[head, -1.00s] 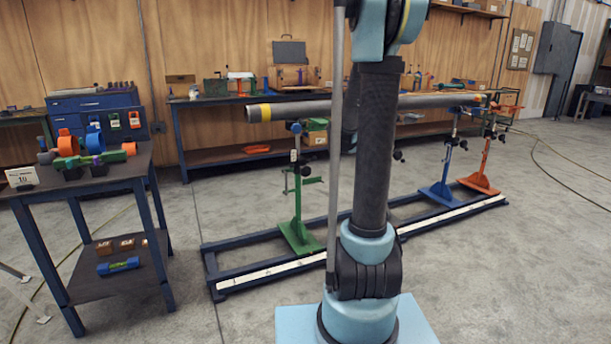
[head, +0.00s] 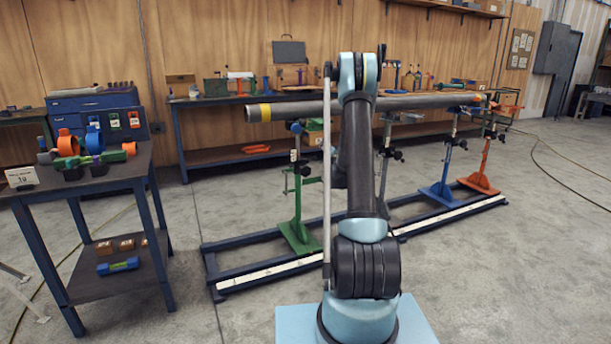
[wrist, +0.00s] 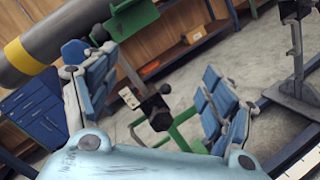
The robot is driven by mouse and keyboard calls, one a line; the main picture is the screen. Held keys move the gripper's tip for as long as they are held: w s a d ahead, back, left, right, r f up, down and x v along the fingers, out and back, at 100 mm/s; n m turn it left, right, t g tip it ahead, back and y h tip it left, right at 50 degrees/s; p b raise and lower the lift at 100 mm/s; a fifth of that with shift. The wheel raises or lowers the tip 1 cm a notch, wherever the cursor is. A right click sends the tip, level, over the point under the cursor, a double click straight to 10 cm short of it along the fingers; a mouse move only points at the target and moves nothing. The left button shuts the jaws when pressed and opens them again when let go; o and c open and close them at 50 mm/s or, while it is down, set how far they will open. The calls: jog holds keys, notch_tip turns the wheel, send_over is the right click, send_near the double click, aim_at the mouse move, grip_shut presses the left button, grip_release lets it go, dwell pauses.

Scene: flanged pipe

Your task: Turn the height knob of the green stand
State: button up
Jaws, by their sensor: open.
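The green stand (head: 297,205) stands upright on the blue floor rail under the yellow-banded end of the pipe (head: 290,110). Dark knobs (head: 305,170) show on its post. In the wrist view, its green head (wrist: 132,17) is at the top, and a black knob (wrist: 158,112) sits on the post beside a pale label. My gripper (wrist: 155,85) is open and empty, its blue fingers on either side of the knob in the picture. I cannot tell how far the knob lies beyond them. In the head view my arm hides the gripper.
A grey stand (head: 385,150), a blue stand (head: 441,185) and an orange stand (head: 482,165) stand along the rail (head: 235,278). A dark table (head: 95,185) with clamps is at the left. A workbench (head: 215,100) runs along the back wall. Open floor lies at the right.

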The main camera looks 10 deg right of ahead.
notch_tip(320, 180, down, 8)
jog(key=w+a+n+y, duration=0.2)
jog(key=n+y, duration=0.1)
jog(key=n, duration=0.2)
jog(key=n+g+y, duration=0.1)
jog(key=n+y, duration=0.2)
jog(key=n, duration=0.2)
send_near(307, 172)
jog(key=x, duration=1.1)
jog(key=shift+w+a+r, duration=0.1)
jog(key=shift+a+r, duration=0.05)
jog(key=shift+a, duration=0.05)
jog(key=shift+c, duration=0.2)
jog(key=c, duration=1)
